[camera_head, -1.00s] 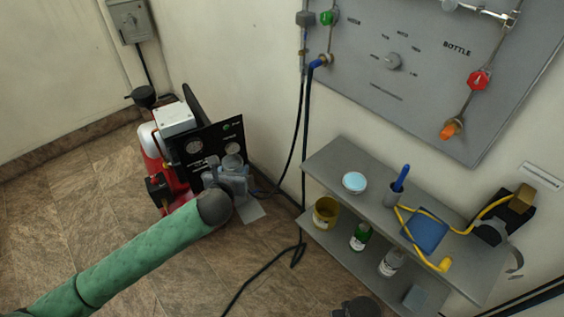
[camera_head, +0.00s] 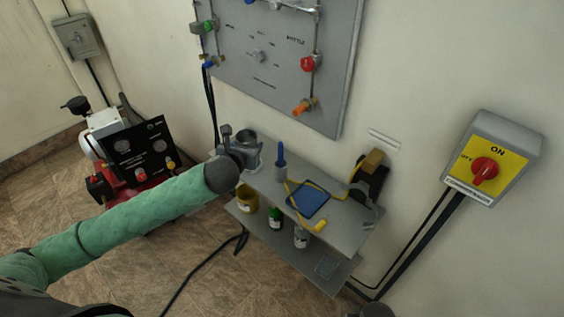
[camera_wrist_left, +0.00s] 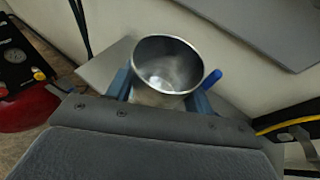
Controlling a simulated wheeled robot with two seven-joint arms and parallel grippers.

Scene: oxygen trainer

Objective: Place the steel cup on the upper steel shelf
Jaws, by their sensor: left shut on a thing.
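The steel cup (camera_head: 247,138) is held upright in my left gripper (camera_head: 240,155). It also shows in the left wrist view (camera_wrist_left: 168,68), open at the top and empty, with a blue finger on each side. The upper steel shelf (camera_head: 345,222) is a grey board against the wall. The cup is over or at its left end; I cannot tell whether it touches the board. Shelf surface shows left of the cup in the wrist view (camera_wrist_left: 103,66). My right gripper is not in view.
The upper shelf holds a blue-handled tool (camera_head: 281,163), a blue pad (camera_head: 309,200), a yellow hose and a black device (camera_head: 370,185). The lower shelf holds a yellow pot (camera_head: 246,200) and bottles. A grey panel (camera_head: 270,60) hangs above. The compressor (camera_head: 130,150) stands left.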

